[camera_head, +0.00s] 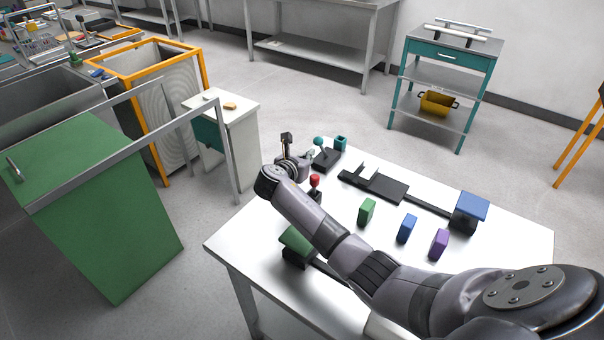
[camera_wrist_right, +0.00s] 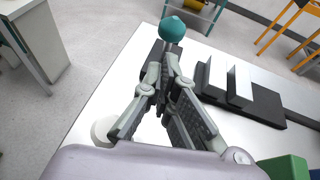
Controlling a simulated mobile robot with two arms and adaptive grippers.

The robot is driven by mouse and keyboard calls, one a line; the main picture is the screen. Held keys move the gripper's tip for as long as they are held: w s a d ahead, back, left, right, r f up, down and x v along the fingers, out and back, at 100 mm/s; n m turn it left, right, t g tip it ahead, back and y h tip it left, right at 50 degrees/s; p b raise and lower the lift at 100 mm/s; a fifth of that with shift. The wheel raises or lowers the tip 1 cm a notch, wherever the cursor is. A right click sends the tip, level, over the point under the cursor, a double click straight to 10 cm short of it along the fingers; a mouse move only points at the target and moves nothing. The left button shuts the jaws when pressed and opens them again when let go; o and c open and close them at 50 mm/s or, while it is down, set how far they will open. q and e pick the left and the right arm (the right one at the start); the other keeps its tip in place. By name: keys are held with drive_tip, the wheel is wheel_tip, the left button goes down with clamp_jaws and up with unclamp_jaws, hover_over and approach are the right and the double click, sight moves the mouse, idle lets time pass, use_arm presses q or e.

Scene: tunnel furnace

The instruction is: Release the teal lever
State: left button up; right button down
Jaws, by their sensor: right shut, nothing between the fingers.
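The teal lever (camera_head: 319,141) has a round teal knob on a dark base, near the far left corner of the white table. My right gripper (camera_head: 309,155) is just left of it in the head view. In the right wrist view the teal knob (camera_wrist_right: 172,28) shows just beyond the fingertips of my right gripper (camera_wrist_right: 166,62). The fingers come together at their tips with nothing held between them. Whether the fingertips touch the lever, I cannot tell. My left gripper is not in view.
A red-knobbed lever (camera_head: 315,181) stands close beside my right arm, and a teal cup-like block (camera_head: 341,143) is right of the teal lever. A black fixture (camera_head: 382,187) and green (camera_head: 367,211), blue (camera_head: 407,229) and purple (camera_head: 439,243) blocks are on the white table (camera_head: 520,240).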

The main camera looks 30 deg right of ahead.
drive_tip(key=shift+w+d+r+b, duration=0.2)
drive_tip(key=shift+w+d+b, duration=0.3)
drive_tip(key=shift+d, duration=0.25)
